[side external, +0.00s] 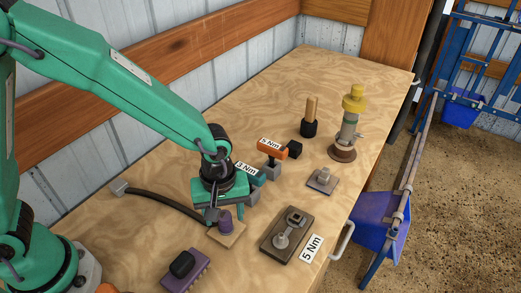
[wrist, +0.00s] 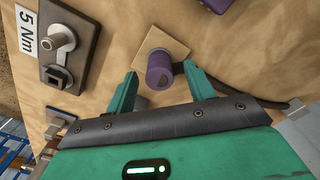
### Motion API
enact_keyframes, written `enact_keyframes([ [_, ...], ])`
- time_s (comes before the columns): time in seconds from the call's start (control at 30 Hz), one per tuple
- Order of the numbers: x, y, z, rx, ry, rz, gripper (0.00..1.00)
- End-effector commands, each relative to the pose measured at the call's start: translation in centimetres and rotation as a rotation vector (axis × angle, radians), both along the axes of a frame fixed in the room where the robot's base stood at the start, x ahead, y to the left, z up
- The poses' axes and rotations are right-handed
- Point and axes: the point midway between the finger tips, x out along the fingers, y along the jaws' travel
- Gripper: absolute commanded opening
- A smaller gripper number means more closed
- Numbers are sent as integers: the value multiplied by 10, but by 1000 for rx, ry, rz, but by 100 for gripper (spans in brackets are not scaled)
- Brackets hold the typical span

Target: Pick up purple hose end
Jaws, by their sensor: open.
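The purple hose end (side external: 226,221) is a short purple cylinder standing on a square light-wood plate (side external: 231,237). My gripper (side external: 219,213) is open and low over the table at the hose end. In the wrist view my gripper's (wrist: 160,72) two green fingers stand on either side of the cylinder, with gaps visible.
A purple block with a black knob (side external: 183,268) lies in front. A dark plate with metal fittings (side external: 287,235) and a "5 Nm" label is at right. Orange (side external: 272,149) and teal (side external: 250,172) tools stand behind my gripper. A yellow-topped post (side external: 350,120) stands farther back.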

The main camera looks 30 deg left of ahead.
Motion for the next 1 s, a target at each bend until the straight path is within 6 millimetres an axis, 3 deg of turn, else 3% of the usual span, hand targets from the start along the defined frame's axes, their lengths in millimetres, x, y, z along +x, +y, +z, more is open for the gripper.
enact_keyframes([
  [0.23,0,0,-19,0,0,0,54],
  [0.77,0,0,-20,-1,-1,-1,54],
  [1.0,0,0,-20,-1,-1,-1,8],
])
